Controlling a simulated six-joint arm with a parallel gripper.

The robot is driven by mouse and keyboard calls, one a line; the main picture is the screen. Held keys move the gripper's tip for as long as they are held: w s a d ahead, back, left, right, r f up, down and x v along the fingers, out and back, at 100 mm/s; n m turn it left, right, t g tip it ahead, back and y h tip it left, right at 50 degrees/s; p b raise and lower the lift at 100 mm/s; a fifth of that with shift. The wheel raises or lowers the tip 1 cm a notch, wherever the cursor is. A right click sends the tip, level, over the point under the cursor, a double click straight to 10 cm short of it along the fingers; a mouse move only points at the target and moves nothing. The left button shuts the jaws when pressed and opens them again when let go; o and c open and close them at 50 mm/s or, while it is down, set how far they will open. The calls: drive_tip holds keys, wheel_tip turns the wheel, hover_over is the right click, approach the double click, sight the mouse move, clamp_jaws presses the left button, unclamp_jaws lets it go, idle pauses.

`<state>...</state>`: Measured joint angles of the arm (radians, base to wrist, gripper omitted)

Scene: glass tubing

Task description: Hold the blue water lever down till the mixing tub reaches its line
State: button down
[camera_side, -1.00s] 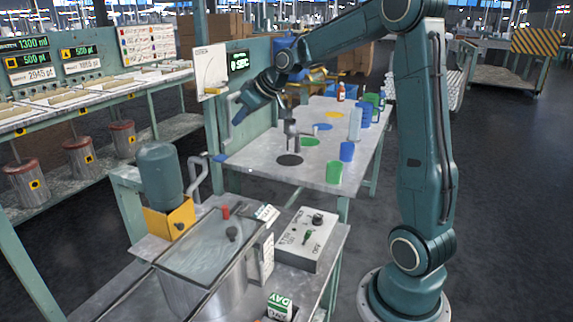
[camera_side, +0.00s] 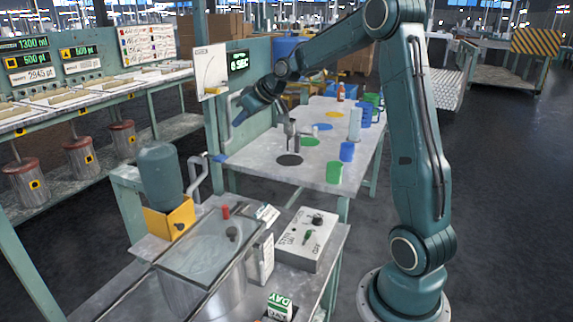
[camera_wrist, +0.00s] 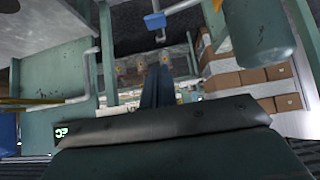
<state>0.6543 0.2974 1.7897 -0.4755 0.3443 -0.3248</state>
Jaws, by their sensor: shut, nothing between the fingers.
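The blue water lever (camera_side: 219,158) sits at the end of a grey pipe beside the mixing tub. A blue lever-like piece also shows in the wrist view (camera_wrist: 155,20), beyond my fingertips. My gripper (camera_side: 237,121) is shut and empty, tilted down and left, above and right of the lever and apart from it. Its closed dark fingers show in the wrist view (camera_wrist: 157,72). The metal mixing tub (camera_side: 212,294) stands at the front under a clear top. I cannot make out its line or the water level.
A teal motor (camera_side: 160,170) on a yellow bracket stands behind the tub. A switch box (camera_side: 305,240) is to its right. The rear table (camera_side: 250,160) holds green and blue cups. A display (camera_side: 239,64) reads 0 SEC.

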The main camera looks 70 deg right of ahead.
hover_over(218, 156)
drive_tip(key=s, duration=0.3)
wheel_tip(218, 156, down, 6)
drive_tip(key=shift+s+a+f, duration=0.1)
drive_tip(key=shift+f, duration=2.1)
drive_tip(key=shift+f, duration=0.1)
